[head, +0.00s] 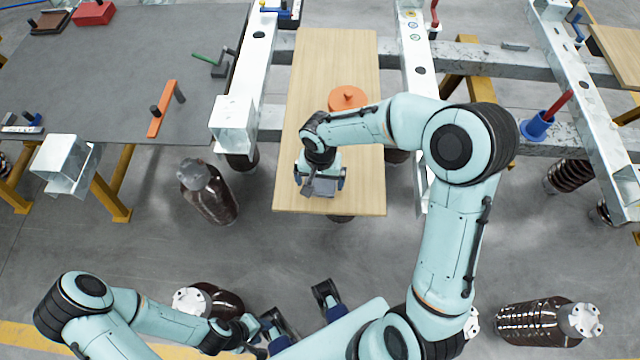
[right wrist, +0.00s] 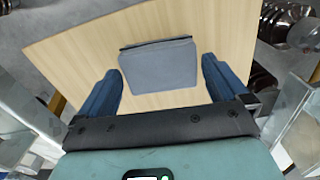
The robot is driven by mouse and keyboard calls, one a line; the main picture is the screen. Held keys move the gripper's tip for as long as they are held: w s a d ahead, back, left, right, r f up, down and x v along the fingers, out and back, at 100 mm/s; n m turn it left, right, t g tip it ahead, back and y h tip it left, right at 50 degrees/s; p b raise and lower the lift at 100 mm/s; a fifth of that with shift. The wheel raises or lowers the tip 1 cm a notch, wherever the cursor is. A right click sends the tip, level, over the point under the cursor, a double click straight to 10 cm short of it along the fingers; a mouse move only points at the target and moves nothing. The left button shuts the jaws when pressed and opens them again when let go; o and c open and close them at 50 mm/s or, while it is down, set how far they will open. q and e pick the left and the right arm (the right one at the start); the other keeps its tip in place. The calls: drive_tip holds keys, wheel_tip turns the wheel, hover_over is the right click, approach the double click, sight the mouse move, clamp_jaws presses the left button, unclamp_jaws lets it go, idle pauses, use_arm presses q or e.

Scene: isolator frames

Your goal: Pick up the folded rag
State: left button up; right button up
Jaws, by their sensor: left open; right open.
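The folded rag (right wrist: 158,64) is a flat grey-blue cloth lying on a light wooden board (right wrist: 70,50). In the head view the rag (head: 322,189) shows partly beneath my right gripper (head: 321,181). My right gripper is open and empty above the board. In the right wrist view its blue fingers (right wrist: 161,82) stand apart on either side of the rag's near part, and most of the rag lies ahead of them. I cannot tell the exact height gap. My left gripper (head: 299,311) is open and empty low in the head view, away from the board.
An orange lidded object (head: 347,98) stands on the board beyond my right gripper. White beams (head: 245,85) flank the board. A grey table (head: 120,80) with tools is at the left.

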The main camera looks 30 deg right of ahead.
sight(320, 183)
drive_tip(key=shift+f, duration=0.9)
drive_tip(key=c, duration=0.7)
drive_tip(key=shift+o, duration=0.2)
drive_tip(key=shift+r, duration=0.1)
wheel_tip(320, 183, up, 20)
drive_tip(key=p, duration=0.2)
